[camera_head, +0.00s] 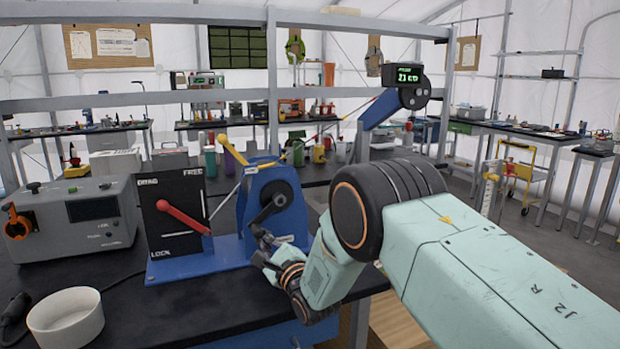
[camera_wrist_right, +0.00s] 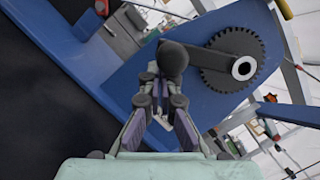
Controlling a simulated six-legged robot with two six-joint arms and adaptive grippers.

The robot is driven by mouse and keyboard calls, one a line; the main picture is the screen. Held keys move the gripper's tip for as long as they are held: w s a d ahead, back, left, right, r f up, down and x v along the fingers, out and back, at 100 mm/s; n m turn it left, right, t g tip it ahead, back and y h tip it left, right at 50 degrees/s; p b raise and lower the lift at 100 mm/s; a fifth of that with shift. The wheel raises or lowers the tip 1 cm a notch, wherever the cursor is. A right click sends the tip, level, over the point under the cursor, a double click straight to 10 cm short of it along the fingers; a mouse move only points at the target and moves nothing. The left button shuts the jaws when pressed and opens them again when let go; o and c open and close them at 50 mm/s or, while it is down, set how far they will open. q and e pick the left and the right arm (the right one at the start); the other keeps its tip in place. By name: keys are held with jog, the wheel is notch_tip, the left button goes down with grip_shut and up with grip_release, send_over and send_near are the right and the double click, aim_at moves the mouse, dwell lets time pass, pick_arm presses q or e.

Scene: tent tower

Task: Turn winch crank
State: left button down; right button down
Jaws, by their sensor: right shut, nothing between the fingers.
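The winch (camera_head: 284,182) is a blue upright housing on a blue base on the dark bench. Its black crank (camera_head: 270,206) is on the near face. In the right wrist view the crank arm (camera_wrist_right: 235,41) runs from a dark toothed gear (camera_wrist_right: 217,79) to a round black knob (camera_wrist_right: 173,58). My right gripper (camera_head: 261,246) is just below the crank in the head view. In the wrist view its fingers (camera_wrist_right: 160,88) are shut and empty, with their tips close below the knob. Whether they touch it I cannot tell. My left gripper is out of view.
Left of the winch is a black panel (camera_head: 167,242) marked DRAG, FREE and LOCK, with a red lever (camera_head: 183,216). A grey box (camera_head: 68,220) with a display and a white bowl (camera_head: 66,318) stand further left. A blue boom (camera_head: 377,110) rises behind.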

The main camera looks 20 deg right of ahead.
aim_at(251, 228)
jog(key=shift+a+r+p, duration=0.75)
jog(key=shift+a+r, duration=0.35)
jog(key=shift+a, duration=0.05)
